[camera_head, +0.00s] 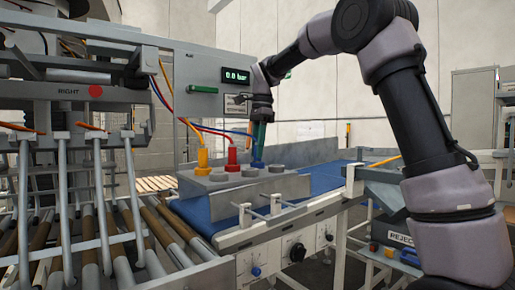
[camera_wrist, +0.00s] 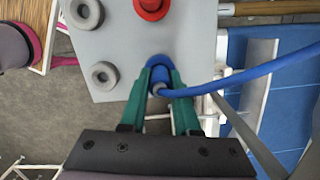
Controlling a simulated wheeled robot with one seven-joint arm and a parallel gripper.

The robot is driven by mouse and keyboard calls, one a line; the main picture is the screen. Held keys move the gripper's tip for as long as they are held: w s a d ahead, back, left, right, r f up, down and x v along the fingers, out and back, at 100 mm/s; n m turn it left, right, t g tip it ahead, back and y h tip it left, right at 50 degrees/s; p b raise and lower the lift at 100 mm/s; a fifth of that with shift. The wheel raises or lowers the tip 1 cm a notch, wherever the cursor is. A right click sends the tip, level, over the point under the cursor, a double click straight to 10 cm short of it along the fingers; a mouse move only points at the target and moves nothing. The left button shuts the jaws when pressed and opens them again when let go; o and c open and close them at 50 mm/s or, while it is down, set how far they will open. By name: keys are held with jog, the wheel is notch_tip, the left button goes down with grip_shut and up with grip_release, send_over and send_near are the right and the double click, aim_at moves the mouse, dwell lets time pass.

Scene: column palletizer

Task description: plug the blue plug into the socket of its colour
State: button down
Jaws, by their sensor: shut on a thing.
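The blue plug (camera_head: 257,163) is upright at the back edge of the grey socket block (camera_head: 240,190), to the right of the red plug (camera_head: 232,158). My gripper (camera_head: 258,146) is above the block with its green fingers closed on the blue plug. In the wrist view the gripper (camera_wrist: 160,92) has the blue plug (camera_wrist: 160,64) between its fingertips, and a blue cable (camera_wrist: 245,78) runs off to the right. Whether the plug's lower end is seated in the block is hidden. Grey ring sockets (camera_wrist: 104,75) show on the block; their colour marks cannot be made out.
A yellow plug (camera_head: 203,158) stands left of the red one, with coloured cables rising to the grey panel (camera_head: 180,85). A display (camera_head: 235,76) reads 0.0 bar. A blue belt (camera_head: 325,177) runs beneath the block. Rollers (camera_head: 150,235) lie to the left.

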jog(key=shift+f, duration=0.1)
jog(key=c, duration=0.6)
grip_release()
jog(key=shift+o, duration=0.2)
notch_tip(320, 180, up, 11)
jog(key=d, duration=0.1)
jog(key=s+d+f+n+t, duration=0.25)
jog(key=s+d+n, duration=0.25)
jog(key=s+d, duration=0.6)
jog(key=s+d+f+n+t, duration=0.4)
jog(key=s+d+f, duration=0.4)
jog(key=s+f, duration=0.4)
jog(key=shift+s+t+y, duration=0.4)
jog(key=shift+s+t, duration=0.25)
jog(key=shift+s, duration=0.1)
